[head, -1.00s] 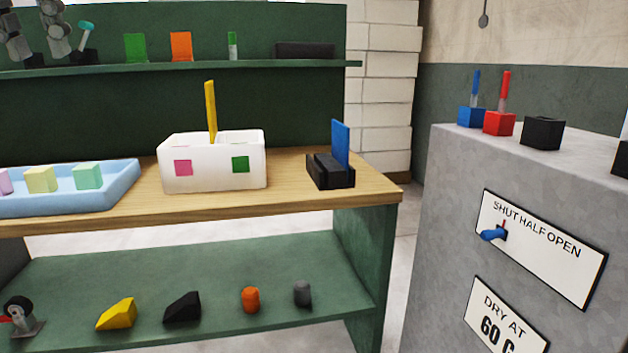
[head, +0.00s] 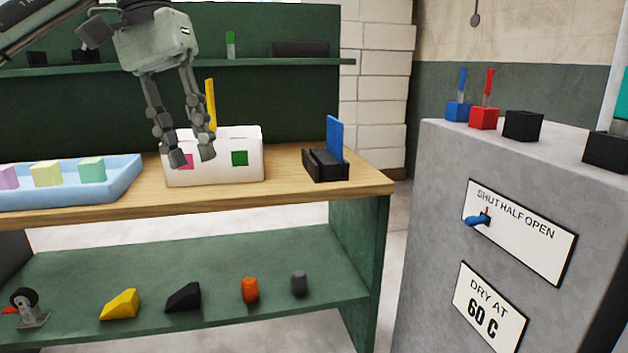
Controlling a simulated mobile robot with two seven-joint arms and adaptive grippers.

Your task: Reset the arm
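My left gripper (head: 186,150) reaches in from the upper left and hangs with its fingers pointing down. Its two fingers are spread, with nothing seen between them. It shows in front of the white box (head: 215,172), which has a pink square and a green square on its front and a yellow upright piece (head: 210,100). I cannot tell how far the fingertips are from the box. My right gripper is not in view.
A blue tray (head: 125,185) with pastel blocks and a black holder (head: 325,166) with a blue plate stand on the wooden bench. The grey cabinet (head: 440,200) at right carries several coloured blocks and a blue lever (head: 478,220). Coloured pieces lie on the lower green shelf (head: 200,260).

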